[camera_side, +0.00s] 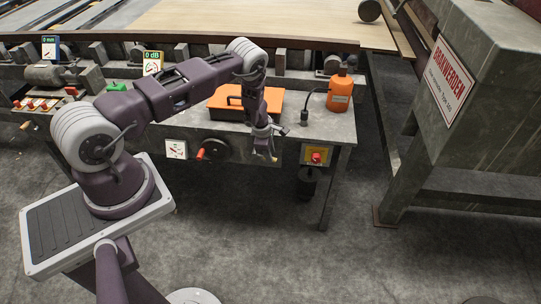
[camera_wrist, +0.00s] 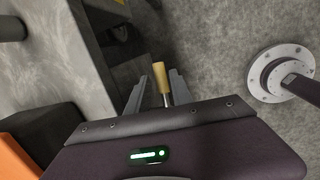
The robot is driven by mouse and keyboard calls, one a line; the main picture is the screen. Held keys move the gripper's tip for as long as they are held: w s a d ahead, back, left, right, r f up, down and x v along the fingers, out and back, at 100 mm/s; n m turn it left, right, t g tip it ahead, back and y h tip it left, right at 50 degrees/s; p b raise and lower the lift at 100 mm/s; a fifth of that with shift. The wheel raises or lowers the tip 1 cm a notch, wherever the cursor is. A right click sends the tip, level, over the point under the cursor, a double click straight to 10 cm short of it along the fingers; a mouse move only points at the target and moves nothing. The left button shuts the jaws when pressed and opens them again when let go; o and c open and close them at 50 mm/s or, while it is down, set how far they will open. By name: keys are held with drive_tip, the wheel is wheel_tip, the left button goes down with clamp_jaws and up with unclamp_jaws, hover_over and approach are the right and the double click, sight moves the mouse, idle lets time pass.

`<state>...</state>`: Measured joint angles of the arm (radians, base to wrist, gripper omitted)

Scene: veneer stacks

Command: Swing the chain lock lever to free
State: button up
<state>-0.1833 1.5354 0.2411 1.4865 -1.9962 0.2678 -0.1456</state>
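A short lever-like rod with a tan wooden grip (camera_wrist: 161,76) and a thin metal shaft shows in the wrist view. It lies between the fingers of my gripper (camera_wrist: 156,91), with a gap to each finger. Its mounting is hidden behind my gripper body. In the side view my gripper (camera_side: 266,153) hangs pointing down at the bench's front edge, and a small tan tip (camera_side: 274,159) shows beside its fingers. I cannot read a label naming this as the chain lock lever, nor tell its locked or free position.
On the metal bench (camera_side: 330,125) stand an orange case (camera_side: 232,103) and an orange bottle (camera_side: 341,92). A black handwheel with a red grip (camera_side: 213,150) and a red button on a yellow plate (camera_side: 316,157) are on its front. A grey machine (camera_side: 490,90) stands right. Open floor lies in front.

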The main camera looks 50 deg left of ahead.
drive_tip(key=v, duration=0.5)
drive_tip(key=shift+c, duration=1.1)
drive_tip(key=w+d+r+m, duration=0.1)
drive_tip(key=m, duration=0.1)
drive_tip(key=w+d+r+m, duration=0.1)
drive_tip(key=m, duration=0.1)
drive_tip(key=w+d+r+m, duration=0.1)
drive_tip(key=m, duration=0.2)
drive_tip(key=shift+d+r+g, duration=0.3)
drive_tip(key=shift+d+r, duration=0.05)
clamp_jaws()
wheel_tip(320, 180, up, 5)
drive_tip(key=a+m+g+y, duration=0.1)
drive_tip(key=m+y, duration=0.1)
drive_tip(key=m, duration=0.8)
drive_tip(key=x, duration=0.4)
drive_tip(key=s+x, duration=0.1)
drive_tip(key=x, duration=0.7)
drive_tip(key=shift+s+f, duration=0.25)
drive_tip(key=shift+f, duration=0.2)
drive_tip(key=shift+s+f+n, duration=0.2)
drive_tip(key=shift+f+n, duration=0.1)
drive_tip(key=shift+f, duration=0.3)
